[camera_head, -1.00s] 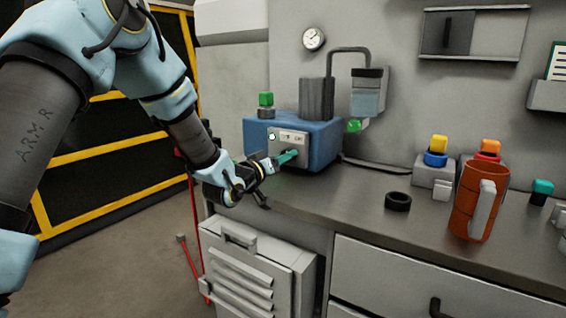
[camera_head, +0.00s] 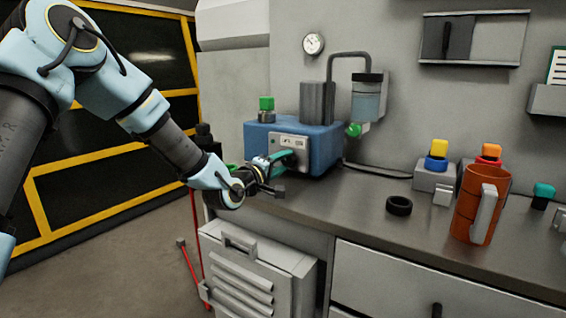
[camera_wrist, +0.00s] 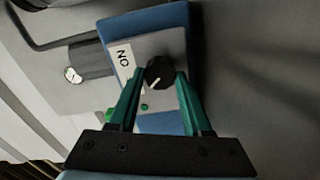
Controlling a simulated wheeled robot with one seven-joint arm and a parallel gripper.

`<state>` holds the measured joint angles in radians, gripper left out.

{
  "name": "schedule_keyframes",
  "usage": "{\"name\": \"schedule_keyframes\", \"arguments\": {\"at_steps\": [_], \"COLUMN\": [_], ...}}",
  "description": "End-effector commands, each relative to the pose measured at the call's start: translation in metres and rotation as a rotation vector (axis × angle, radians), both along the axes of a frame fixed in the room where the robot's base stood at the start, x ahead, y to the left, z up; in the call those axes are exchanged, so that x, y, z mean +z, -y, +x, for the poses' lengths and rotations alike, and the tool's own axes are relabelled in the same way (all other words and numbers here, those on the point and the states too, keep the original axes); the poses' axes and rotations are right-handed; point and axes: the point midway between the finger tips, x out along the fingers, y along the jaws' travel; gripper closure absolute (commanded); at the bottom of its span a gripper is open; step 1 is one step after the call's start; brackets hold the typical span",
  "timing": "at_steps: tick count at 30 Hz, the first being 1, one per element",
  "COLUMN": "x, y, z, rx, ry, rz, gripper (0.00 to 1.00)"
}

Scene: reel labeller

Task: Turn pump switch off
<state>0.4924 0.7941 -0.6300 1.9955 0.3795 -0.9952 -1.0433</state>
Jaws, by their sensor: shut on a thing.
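The pump is a blue box (camera_head: 325,146) against the wall on the worktop, with a pale switch panel (camera_head: 290,139) on its front. In the wrist view the switch is a round black knob (camera_wrist: 160,70) with a white pointer line slanting down-left. An ON label (camera_wrist: 124,60) sits left of the knob; no OFF word is readable. A small green dot (camera_wrist: 144,107) shows below the knob.
A grey worktop (camera_head: 355,192) runs right, holding a black ring (camera_head: 399,204), an orange mug (camera_head: 476,207) and coloured-top blocks. A grey cylinder (camera_head: 317,102) and a pipe with a clear jar (camera_head: 368,95) stand by the pump. A louvred cabinet (camera_head: 240,270) is below.

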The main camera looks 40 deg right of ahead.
Motion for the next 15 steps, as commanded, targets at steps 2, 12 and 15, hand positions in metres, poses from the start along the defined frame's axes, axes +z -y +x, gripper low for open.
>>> {"name": "schedule_keyframes", "arguments": {"at_steps": [2,12,15], "x": [-0.0004,-0.0009,-0.0009], "y": [-0.0005,-0.0003,-0.0003], "z": [0.0008,0.0005,0.0004], "rx": [0.002,0.001,0.001], "ry": [-0.032,-0.099,-0.102], "rz": [-0.007,-0.025,-0.026], "gripper": [1.00,1.00,1.00]}}
